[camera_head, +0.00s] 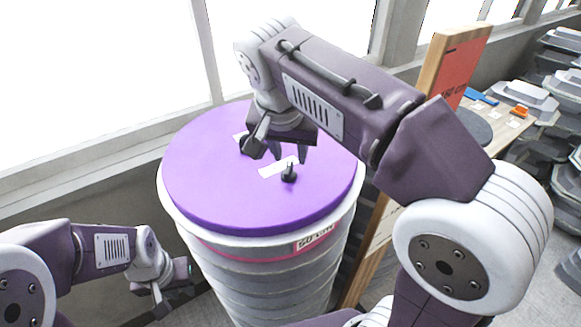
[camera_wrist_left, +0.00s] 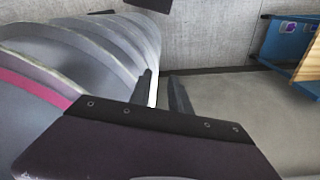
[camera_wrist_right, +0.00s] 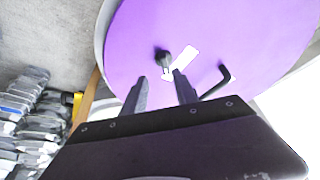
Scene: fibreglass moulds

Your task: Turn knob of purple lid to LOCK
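The purple lid (camera_head: 205,180) lies flat on a grey ribbed drum. A small black knob (camera_head: 289,174) stands on it beside a white label (camera_head: 275,168). In the right wrist view the knob (camera_wrist_right: 162,59) is just beyond my right fingertips, roughly in line with the gap. My right gripper (camera_head: 290,152) is open and empty above the lid, beside the knob. The label's writing is too small to read. A bent black handle (camera_wrist_right: 218,82) is also on the lid, partly hidden by my gripper. My left gripper (camera_wrist_left: 162,80) is open and empty, low beside the drum.
The drum (camera_head: 270,280) has a pink band and a tag (camera_head: 314,240). A wooden-framed orange board (camera_head: 460,75) stands close to its right. Stacked grey moulds (camera_head: 555,100) and a table fill the far right. A wall with windows (camera_head: 100,60) runs behind.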

